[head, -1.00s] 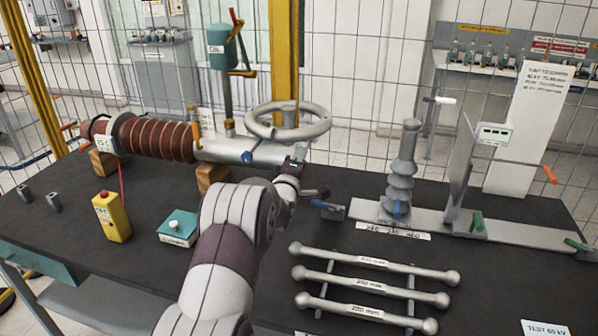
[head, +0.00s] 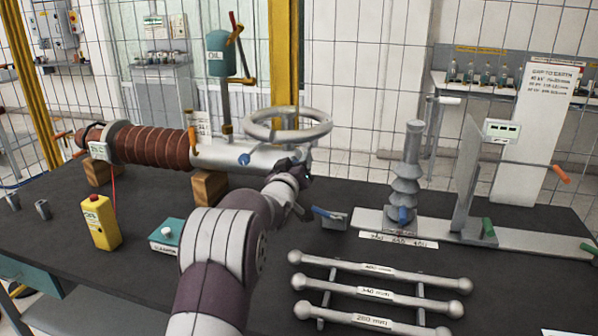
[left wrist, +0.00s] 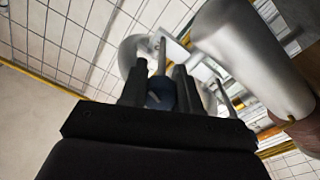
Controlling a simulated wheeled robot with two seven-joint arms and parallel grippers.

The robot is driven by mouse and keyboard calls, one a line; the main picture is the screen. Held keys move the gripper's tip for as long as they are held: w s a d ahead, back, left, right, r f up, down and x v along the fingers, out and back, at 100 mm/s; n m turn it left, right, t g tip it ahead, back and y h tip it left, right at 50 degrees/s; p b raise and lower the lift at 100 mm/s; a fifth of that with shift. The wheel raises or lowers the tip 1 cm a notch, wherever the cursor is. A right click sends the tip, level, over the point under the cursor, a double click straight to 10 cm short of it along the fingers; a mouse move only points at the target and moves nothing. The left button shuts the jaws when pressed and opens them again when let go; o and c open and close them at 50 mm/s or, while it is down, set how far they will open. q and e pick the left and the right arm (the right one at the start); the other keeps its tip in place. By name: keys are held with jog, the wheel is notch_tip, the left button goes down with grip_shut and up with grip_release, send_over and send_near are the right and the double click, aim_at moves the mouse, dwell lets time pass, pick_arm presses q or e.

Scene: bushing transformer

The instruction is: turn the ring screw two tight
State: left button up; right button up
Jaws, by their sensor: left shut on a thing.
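The bushing lies across the back left of the bench, with brown ribs (head: 155,144) and a silver cylinder (head: 215,157) carrying a large silver ring (head: 262,131). A blue screw head (head: 244,159) shows on the cylinder's near side. My left gripper (head: 303,172) is at the cylinder's right end, below the ring. In the left wrist view, its black fingers (left wrist: 159,88) are shut on a dark blue screw (left wrist: 159,98), beside the silver cylinder (left wrist: 255,65). In the head view my wrist hides this screw. My right gripper is not in view.
A yellow control box (head: 100,222) and a teal-topped box (head: 166,237) stand at left. Silver rods (head: 375,292) lie at front right. A grey ribbed post (head: 405,175) and an upright plate (head: 466,175) stand at right. An oil bottle (head: 221,52) rises behind the cylinder.

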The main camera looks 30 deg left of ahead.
pick_arm(q)
jog(key=m+b, duration=0.1)
jog(key=m, duration=0.2)
jog(key=m+b, duration=0.2)
jog(key=m, duration=0.1)
jog(key=shift+f+m+b, duration=0.2)
jog(key=shift+m+b, duration=0.1)
jog(key=m+b, duration=0.2)
jog(key=m, duration=0.4)
jog(key=shift+d+g+b, duration=0.1)
jog(key=shift+g+b, duration=0.2)
jog(key=shift+r, duration=0.1)
jog(key=o, duration=1.1)
jog(key=shift+c, duration=0.2)
jog(key=b+v, duration=0.1)
jog(key=v, duration=1.1)
jog(key=shift+s, duration=0.35)
